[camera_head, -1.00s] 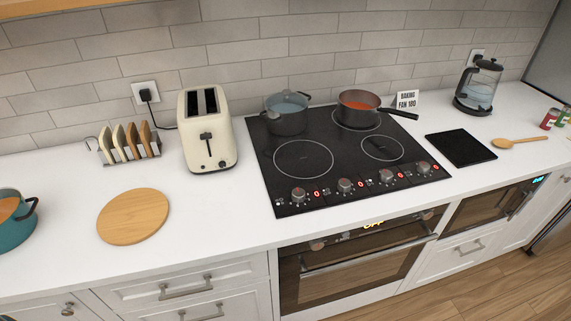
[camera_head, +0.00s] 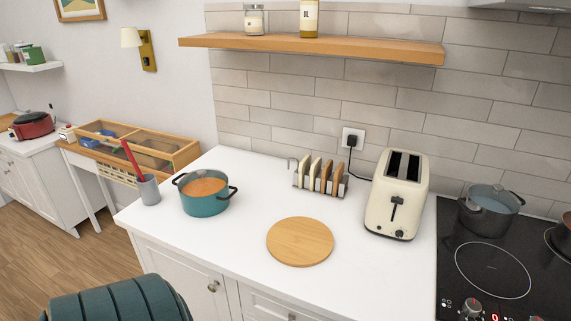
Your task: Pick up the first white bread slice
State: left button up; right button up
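Bread slices stand upright in a wire rack on the white counter, left of the toaster. Two are pale, a first white bread slice (camera_head: 302,171) at the left end and a second white slice (camera_head: 314,174) beside it. Brown slices (camera_head: 332,179) fill the right part of the rack. The cream toaster (camera_head: 397,195) has two dark, empty-looking slots on top. A round wooden board (camera_head: 300,242) lies bare in front of the rack. Neither gripper is in view.
A teal pot (camera_head: 206,192) with orange contents and a grey cup (camera_head: 148,189) with a red-handled utensil stand on the left counter. A dark cooktop (camera_head: 490,268) with pots is at right. A wooden shelf (camera_head: 315,48) overhangs the rack. Counter around the board is clear.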

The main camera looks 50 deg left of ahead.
aim_at(305, 163)
jog(key=u, duration=1.45)
